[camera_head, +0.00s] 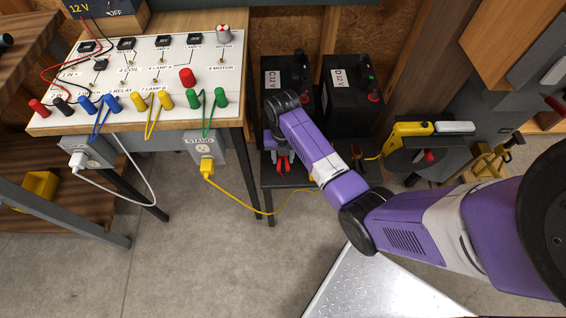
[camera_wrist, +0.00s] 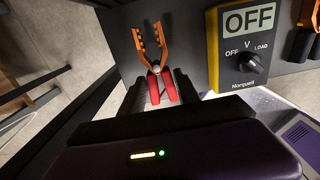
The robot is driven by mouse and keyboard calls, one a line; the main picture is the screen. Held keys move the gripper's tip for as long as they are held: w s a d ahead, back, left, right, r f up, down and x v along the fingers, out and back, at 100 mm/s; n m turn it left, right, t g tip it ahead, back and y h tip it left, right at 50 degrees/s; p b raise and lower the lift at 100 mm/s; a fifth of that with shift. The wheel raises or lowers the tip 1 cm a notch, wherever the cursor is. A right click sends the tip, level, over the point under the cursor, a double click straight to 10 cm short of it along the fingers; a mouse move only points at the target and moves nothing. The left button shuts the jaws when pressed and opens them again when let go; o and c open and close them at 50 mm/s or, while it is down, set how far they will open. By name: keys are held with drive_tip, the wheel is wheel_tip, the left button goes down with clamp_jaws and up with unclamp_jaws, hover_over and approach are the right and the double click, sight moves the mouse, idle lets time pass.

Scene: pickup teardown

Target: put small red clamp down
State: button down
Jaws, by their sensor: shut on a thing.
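The small red clamp has red handles and copper-coloured toothed jaws. In the wrist view the clamp (camera_wrist: 168,86) sits between the dark fingers of my gripper (camera_wrist: 158,97), which is shut on its red handles. Its jaws point away from my gripper, over a dark grey surface (camera_wrist: 185,40). I cannot tell whether the clamp touches that surface. In the head view my gripper (camera_head: 272,140) is low in front of battery C (camera_head: 283,82), over the dark stand (camera_head: 267,190). The red clamp handles (camera_head: 282,163) show just below it.
In the wrist view, a yellow tester (camera_wrist: 212,50) reading OFF is right of the clamp. Another copper clamp (camera_wrist: 308,14) lies at the far right. Battery D (camera_head: 352,98) stands right of battery C. The circuit-board bench (camera_head: 150,122) is left, with a yellow cable (camera_head: 237,203) below.

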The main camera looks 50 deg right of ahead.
sight(283, 168)
drive_tip(key=shift+f+b, duration=0.35)
drive_tip(key=shift+f, duration=1.5)
drive_tip(key=shift+f, duration=0.15)
drive_tip(key=c, duration=0.9)
unclamp_jaws()
